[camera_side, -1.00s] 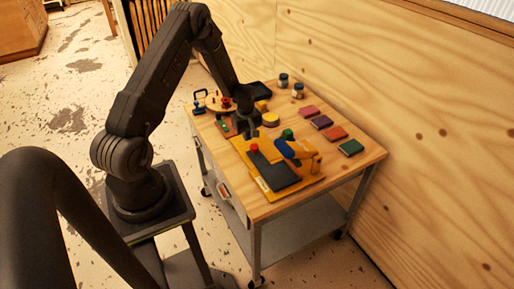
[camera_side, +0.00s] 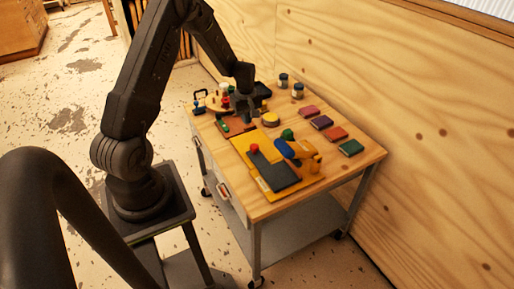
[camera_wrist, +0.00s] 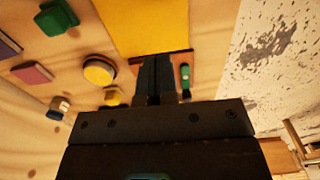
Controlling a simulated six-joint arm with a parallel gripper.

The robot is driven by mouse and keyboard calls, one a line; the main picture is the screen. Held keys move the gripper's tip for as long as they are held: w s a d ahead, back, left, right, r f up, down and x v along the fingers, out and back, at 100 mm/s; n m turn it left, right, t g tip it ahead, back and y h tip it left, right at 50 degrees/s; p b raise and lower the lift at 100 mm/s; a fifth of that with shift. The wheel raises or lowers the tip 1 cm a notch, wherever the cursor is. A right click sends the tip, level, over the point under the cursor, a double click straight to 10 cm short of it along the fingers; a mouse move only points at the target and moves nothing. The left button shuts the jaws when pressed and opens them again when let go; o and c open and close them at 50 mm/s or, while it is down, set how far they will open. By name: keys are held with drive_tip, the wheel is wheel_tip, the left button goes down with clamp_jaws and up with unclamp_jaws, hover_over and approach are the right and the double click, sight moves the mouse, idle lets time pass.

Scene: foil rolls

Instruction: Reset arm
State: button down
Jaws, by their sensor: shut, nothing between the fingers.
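My gripper (camera_side: 245,118) is above the far left part of the wooden-topped cart (camera_side: 345,165), clear of the yellow sheet. In the wrist view its two dark fingers (camera_wrist: 157,72) are together with nothing between them. They hang over a reddish-brown pad, which shows beside them (camera_wrist: 196,62) with a green-handled item (camera_wrist: 185,76) on it. How far the fingertips are above the pad is hard to tell.
A yellow sheet (camera_side: 243,144) bears a dark slab (camera_side: 275,174) with a red knob, and a blue and orange tool (camera_side: 292,150) stands beside it. Colored pads (camera_side: 321,122), two jars (camera_side: 283,80) and a round yellow piece (camera_side: 270,119) stand farther back.

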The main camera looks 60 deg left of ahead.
drive_tip(key=s+d+r+m+t, duration=0.2)
drive_tip(key=d+r+m, duration=0.6)
drive_tip(key=d+r, duration=0.9)
drive_tip(key=s+d+r+m+t, duration=0.1)
drive_tip(key=s+d+r+m, duration=0.4)
drive_tip(key=s, duration=0.2)
drive_tip(key=s+d+r+m+t, duration=0.2)
drive_tip(key=s+d+r+m, duration=0.3)
drive_tip(key=s, duration=0.3)
drive_tip(key=shift+s+d+r+t, duration=0.2)
drive_tip(key=shift+s+d+t, duration=0.1)
drive_tip(key=shift+d, duration=0.25)
